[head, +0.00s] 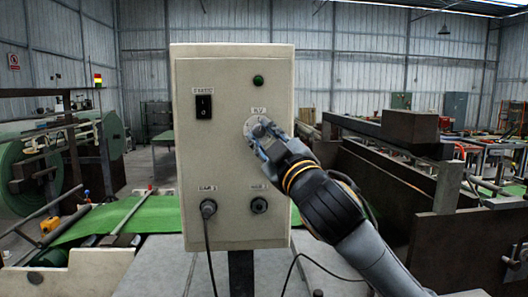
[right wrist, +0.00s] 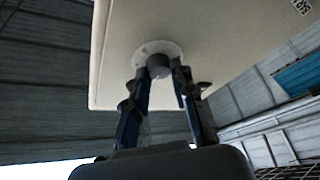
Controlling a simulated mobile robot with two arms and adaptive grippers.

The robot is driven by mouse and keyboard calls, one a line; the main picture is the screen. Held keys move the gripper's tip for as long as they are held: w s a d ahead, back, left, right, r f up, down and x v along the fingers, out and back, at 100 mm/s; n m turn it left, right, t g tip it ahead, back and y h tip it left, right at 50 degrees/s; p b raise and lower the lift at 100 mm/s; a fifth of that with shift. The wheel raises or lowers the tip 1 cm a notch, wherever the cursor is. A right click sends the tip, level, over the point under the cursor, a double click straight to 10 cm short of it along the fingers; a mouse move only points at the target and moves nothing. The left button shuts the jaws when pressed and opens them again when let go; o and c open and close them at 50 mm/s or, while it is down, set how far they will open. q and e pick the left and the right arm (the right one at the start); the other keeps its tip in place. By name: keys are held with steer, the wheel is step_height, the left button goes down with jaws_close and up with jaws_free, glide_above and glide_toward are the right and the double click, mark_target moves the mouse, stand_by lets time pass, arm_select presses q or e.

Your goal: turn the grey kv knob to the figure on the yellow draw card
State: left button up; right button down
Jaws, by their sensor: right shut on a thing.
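The cream control box (head: 225,220) stands upright in the middle of the head view. The grey KV knob (head: 259,127) sits on a round pale dial (head: 248,134) under the KV label, at the box's upper right. My right gripper (head: 265,135) comes from the lower right and is shut on the knob, partly hiding it and its dial. In the right wrist view the knob (right wrist: 158,68) lies between the two fingertips (right wrist: 160,79). I cannot read the dial figures or the knob's pointing. I see no yellow draw card. My left gripper is out of view.
The box also carries a black rocker switch (head: 204,106), a green lamp (head: 258,80) and two lower sockets, the left one (head: 208,208) with a cable. Green sheet (head: 150,218) runs behind the box. Dark machine frames (head: 440,200) stand at the right.

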steer(key=m+h+b, duration=0.1)
steer(key=m, duration=0.1)
steer(key=m+t+h+b, duration=0.1)
steer(key=m+b, duration=0.1)
steer(key=f+m+t+b, duration=0.1)
steer(key=m+b, duration=0.1)
steer(key=shift+a+m+h, duration=0.25)
steer(key=shift+m+h, duration=0.05)
steer(key=shift+h, duration=0.1)
steer(key=m+h+b, duration=0.2)
steer(key=m, duration=0.1)
steer(key=shift+a+r+t, duration=0.1)
steer(key=shift+r+t, duration=0.05)
steer(key=shift+t, duration=0.25)
steer(key=shift+r+m+h+b, duration=0.1)
steer(key=shift+m+h+b, duration=0.65)
steer(key=shift+m, duration=0.85)
steer(key=shift+m+h, duration=0.25)
steer(key=shift+m, duration=0.05)
steer(key=shift+r, duration=0.1)
steer(key=c, duration=1.1)
jaws_free()
